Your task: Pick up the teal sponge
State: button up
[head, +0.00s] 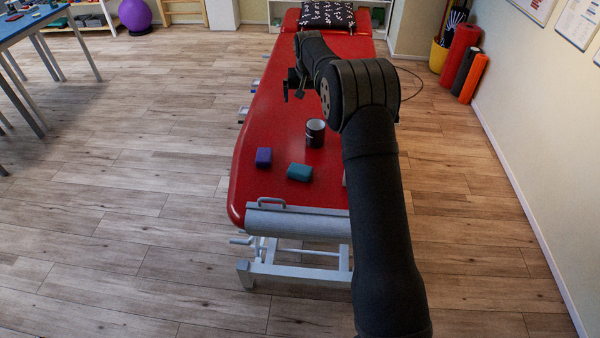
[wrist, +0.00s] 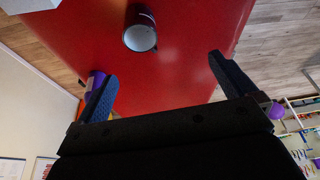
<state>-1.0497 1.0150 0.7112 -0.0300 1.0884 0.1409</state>
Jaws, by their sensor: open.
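The teal sponge (head: 300,172) is a small block lying on the red treatment table near its front end. It does not show in the wrist view. My gripper (head: 292,91) is over the table, farther back than the sponge and apart from it. In the wrist view my gripper (wrist: 165,76) has its two fingers spread wide, with nothing between them.
A purple block (head: 263,157) lies left of the sponge. A dark mug (head: 315,132) stands behind it, also visible in the wrist view (wrist: 140,33). The red table (head: 265,195) has a grey roll (head: 300,223) at its front end. My arm covers its right side.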

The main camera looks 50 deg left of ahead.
jog(key=s+d+m+h, duration=0.1)
jog(key=s+d+m, duration=0.3)
jog(key=s+d, duration=0.8)
send_near(300, 169)
jog(key=f, duration=0.3)
jog(key=shift+w+a+f+t, duration=0.15)
jog(key=shift+w+a+t, duration=0.1)
jog(key=shift+a+t, duration=0.05)
jog(key=shift+x, duration=2.95)
jog(key=shift+s, duration=0.15)
jog(key=c, duration=1)
